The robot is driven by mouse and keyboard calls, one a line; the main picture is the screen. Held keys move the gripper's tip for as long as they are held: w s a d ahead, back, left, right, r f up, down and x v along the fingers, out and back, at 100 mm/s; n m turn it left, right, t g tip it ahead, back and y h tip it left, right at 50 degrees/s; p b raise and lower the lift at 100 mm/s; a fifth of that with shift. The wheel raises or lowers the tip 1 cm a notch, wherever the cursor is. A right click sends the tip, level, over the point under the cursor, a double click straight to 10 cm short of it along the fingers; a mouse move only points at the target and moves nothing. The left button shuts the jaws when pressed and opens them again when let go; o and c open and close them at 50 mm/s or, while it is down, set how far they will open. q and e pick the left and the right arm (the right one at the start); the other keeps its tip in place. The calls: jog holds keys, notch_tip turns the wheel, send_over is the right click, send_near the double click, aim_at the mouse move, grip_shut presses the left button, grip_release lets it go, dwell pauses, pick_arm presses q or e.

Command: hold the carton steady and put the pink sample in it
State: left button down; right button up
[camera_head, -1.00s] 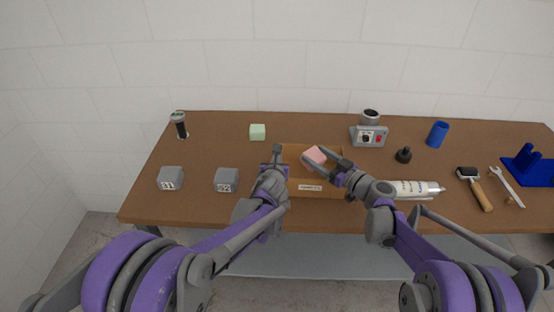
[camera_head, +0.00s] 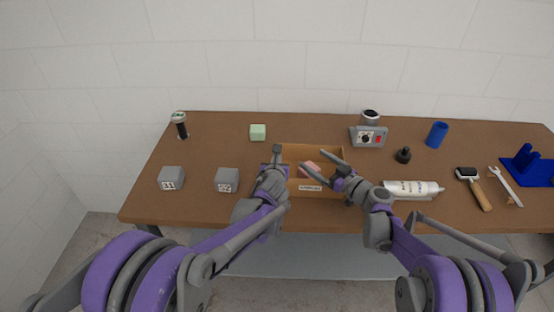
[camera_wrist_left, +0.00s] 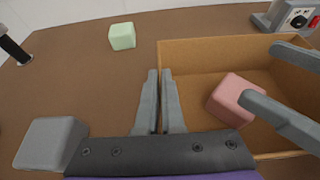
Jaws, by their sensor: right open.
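The brown open carton (camera_head: 330,148) stands at the middle of the table. It also shows in the left wrist view (camera_wrist_left: 200,44). The pink sample (camera_wrist_left: 226,98) is inside the carton, low between its walls; in the head view (camera_head: 307,169) a finger of my right gripper partly covers it. My right gripper (camera_head: 312,160) is open over the carton, its two fingers spread, one beside the sample. My left gripper (camera_wrist_left: 161,72) is closed on the carton's left wall, one finger on each side of it. The wall's lower part is hidden behind the fingers.
A green block (camera_head: 258,132) and two grey numbered blocks (camera_head: 171,178) (camera_head: 227,180) sit left of the carton. A white tube (camera_head: 410,189) lies close on its right. A grey device (camera_head: 369,137), a black knob (camera_head: 403,155) and a blue cup (camera_head: 437,135) stand further right.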

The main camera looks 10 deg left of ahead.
pick_arm(q)
jog(key=shift+f, duration=0.1)
pick_arm(e)
jog(key=shift+s+f, duration=0.1)
jog(key=shift+f, duration=0.35)
pick_arm(q)
jog(key=shift+w+f, duration=0.1)
pick_arm(e)
jog(key=v, duration=1.2)
jog(key=shift+r, duration=0.4)
pick_arm(q)
jog(key=c, duration=1)
grip_release()
jog(key=v, duration=1.2)
jog(key=shift+d, duration=0.15)
